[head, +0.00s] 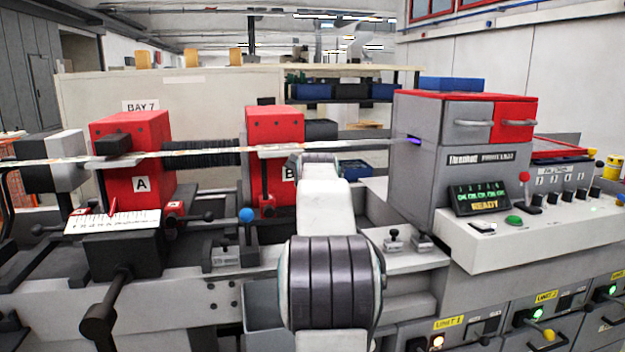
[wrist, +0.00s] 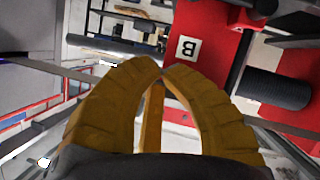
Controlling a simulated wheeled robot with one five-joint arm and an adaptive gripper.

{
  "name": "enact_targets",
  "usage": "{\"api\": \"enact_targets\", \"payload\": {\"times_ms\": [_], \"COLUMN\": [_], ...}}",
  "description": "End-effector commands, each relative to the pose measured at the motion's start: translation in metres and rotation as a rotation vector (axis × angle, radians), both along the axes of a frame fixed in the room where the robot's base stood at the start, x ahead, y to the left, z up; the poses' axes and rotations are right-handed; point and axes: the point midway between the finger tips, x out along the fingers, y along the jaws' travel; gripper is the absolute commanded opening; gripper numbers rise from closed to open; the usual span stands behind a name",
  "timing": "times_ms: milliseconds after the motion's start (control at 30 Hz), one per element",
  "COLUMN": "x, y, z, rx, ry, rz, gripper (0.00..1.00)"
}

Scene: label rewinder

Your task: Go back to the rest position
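My gripper (wrist: 161,70) shows in the wrist view as two curved, ribbed yellow-brown fingers. Their tips come together near the middle of the picture and hold nothing that I can make out. A thin orange bar shows in the gap behind the tips; I cannot tell what it is. In the head view my arm reaches forward over the machine's front, and the gripper is hidden behind it. The red block marked B (head: 275,155) stands just left of my arm; it also shows at the upper right of the wrist view (wrist: 208,75).
A red block marked A (head: 142,190) stands at left. A black ribbed roller (head: 200,158) lies between the blocks, with a pale strip (head: 75,160) running across. The grey printer unit (head: 440,150) and control panel (head: 555,225) stand at right. A blue-knobbed lever (head: 246,216) rises left of my arm.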

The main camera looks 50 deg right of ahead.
Motion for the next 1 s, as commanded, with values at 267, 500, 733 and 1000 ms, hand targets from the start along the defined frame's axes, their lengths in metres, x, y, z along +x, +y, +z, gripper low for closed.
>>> {"api": "enact_targets", "payload": {"times_ms": [267,500,733,1000], "x": [0.0,0.008,0.017,-0.037], "y": [0.0,0.03,0.154,0.322], "z": [0.0,0.001,-0.01,-0.045], "rx": [0.0,0.045,0.226,0.469], "ry": [0.0,0.011,0.083,0.261], "rz": [0.0,0.035,0.161,0.309], "gripper": [0.0,0.0,0.0,0.0]}}
